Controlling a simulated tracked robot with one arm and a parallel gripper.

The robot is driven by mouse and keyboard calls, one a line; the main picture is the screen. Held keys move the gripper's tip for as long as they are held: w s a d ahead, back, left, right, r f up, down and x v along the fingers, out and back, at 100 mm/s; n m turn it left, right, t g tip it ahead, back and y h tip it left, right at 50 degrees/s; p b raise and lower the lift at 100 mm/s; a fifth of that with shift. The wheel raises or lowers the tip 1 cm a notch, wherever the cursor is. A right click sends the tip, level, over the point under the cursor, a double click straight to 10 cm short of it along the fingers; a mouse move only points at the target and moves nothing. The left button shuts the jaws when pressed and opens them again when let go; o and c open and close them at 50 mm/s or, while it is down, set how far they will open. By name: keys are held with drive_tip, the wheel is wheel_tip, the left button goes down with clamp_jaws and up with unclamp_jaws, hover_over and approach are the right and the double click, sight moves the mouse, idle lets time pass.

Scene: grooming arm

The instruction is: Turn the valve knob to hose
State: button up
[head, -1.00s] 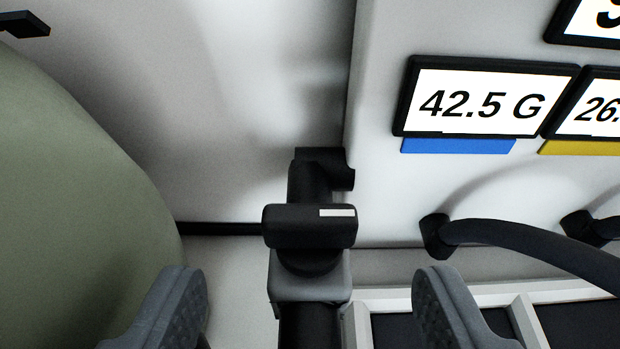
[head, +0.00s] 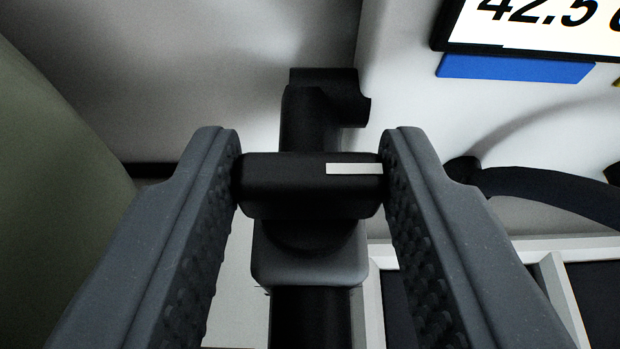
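The valve knob (head: 300,200) is a black bar lying crosswise in the picture, with a white mark on its right half. It sits on a grey valve body (head: 310,262), with a black elbow pipe (head: 308,115) behind and a black pipe (head: 310,315) below. My gripper (head: 311,150) straddles the knob. Its two grey ribbed fingers meet the knob's left and right ends, so it looks shut on the knob. The fingers hide the knob's very ends. No label for the hose position shows.
A green rounded surface (head: 50,200) fills the left side. At right, a black hose (head: 540,187) leaves the white wall, below a display (head: 535,25) reading 42.5 and a blue strip (head: 515,68). A white-framed rack (head: 555,290) stands at lower right.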

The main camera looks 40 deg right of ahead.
drive_tip(key=shift+d, duration=0.25)
drive_tip(key=shift+a, duration=0.15)
